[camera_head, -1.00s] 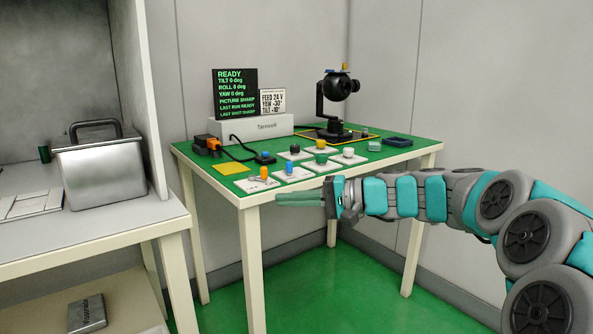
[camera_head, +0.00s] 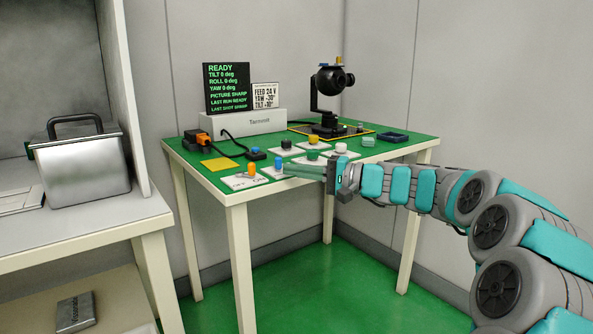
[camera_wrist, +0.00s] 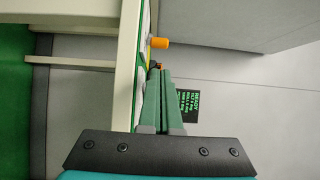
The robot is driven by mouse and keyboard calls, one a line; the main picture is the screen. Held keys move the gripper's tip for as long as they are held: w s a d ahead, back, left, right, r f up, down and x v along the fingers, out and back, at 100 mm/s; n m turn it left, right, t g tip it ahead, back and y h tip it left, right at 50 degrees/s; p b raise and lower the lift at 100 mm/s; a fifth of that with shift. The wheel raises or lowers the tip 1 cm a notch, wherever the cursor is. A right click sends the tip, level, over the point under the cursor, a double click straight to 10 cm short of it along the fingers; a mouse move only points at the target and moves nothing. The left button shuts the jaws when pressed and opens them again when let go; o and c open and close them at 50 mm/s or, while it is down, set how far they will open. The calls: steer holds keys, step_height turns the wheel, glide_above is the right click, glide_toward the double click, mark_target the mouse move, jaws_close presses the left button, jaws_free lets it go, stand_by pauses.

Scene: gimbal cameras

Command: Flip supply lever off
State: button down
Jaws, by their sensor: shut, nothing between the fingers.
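The supply lever (camera_head: 251,168) is a small orange-tipped lever on a white plate (camera_head: 237,183) marked OFF and ON, at the front left of the green table. Its orange tip points up. In the wrist view the lever (camera_wrist: 159,43) sticks out from the table surface, beyond the fingertips and slightly left of them. My gripper (camera_head: 288,170) is shut and empty, its long green fingers level and pointing left at the lever, over the front edge of the panel. In the wrist view the two fingers (camera_wrist: 160,73) lie together. They appear apart from the lever.
Several other knobs on white plates, one blue (camera_head: 278,163), stand near the fingers. A camera gimbal (camera_head: 330,95), a status screen (camera_head: 227,88) and a feed sign (camera_head: 265,96) stand behind. A metal box (camera_head: 82,170) sits on a left bench.

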mark_target(268, 179)
steer(key=x, duration=0.7)
steer(key=shift+s+f, duration=0.1)
steer(key=shift+s+m+t+h+b, duration=0.15)
steer(key=shift+m+t+h+b, duration=0.15)
steer(key=shift+t+b, duration=0.3)
steer(key=shift+s+a+m+t+h+b, duration=0.1)
steer(key=shift+s+m+t+h+b, duration=0.15)
steer(key=shift+m+t+b, duration=0.35)
